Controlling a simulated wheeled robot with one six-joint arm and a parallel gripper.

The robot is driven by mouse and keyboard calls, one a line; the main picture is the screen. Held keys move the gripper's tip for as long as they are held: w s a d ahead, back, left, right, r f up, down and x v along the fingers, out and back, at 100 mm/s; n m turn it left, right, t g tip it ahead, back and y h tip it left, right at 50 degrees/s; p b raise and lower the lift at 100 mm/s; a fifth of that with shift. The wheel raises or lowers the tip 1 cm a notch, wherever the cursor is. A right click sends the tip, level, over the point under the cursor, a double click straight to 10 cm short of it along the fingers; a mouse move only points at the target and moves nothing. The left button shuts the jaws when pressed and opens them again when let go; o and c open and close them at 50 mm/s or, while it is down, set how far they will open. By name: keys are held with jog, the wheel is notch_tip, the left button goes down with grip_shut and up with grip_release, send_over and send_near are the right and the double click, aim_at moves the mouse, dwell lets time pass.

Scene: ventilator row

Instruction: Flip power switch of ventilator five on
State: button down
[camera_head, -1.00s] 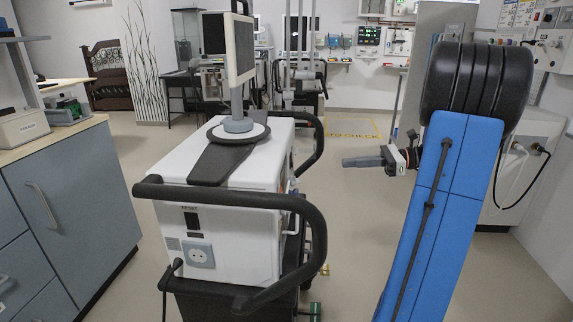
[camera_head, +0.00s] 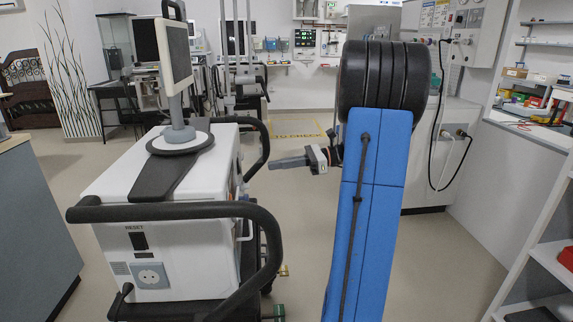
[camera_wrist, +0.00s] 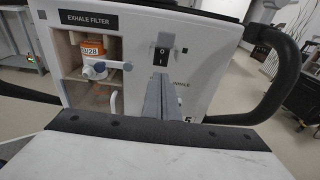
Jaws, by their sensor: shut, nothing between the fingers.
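A white ventilator with a black handle and a tilted screen stands at left centre in the head view (camera_head: 165,215). In the wrist view, a white ventilator panel (camera_wrist: 215,70) carries a black rocker switch (camera_wrist: 161,56) marked 0 and I. A "5" shows low on this panel. My gripper (camera_head: 278,163) is shut and empty, pointing left, to the right of the ventilator. Contact cannot be told, nor can the rocker's position.
An open compartment beneath "EXHALE FILTER" holds an orange and white filter (camera_wrist: 93,60) left of the switch. Black handles (camera_wrist: 275,75) jut out at both sides of the panel. White shelves (camera_head: 545,265) stand at right; a cabinet (camera_head: 35,235) stands at left.

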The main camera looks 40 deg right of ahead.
aim_at(239, 166)
jog(key=x, duration=0.8)
jog(key=shift+a, duration=0.2)
jog(key=shift+w+a+f, duration=0.1)
jog(key=shift+w+a, duration=0.1)
jog(key=shift+w, duration=0.05)
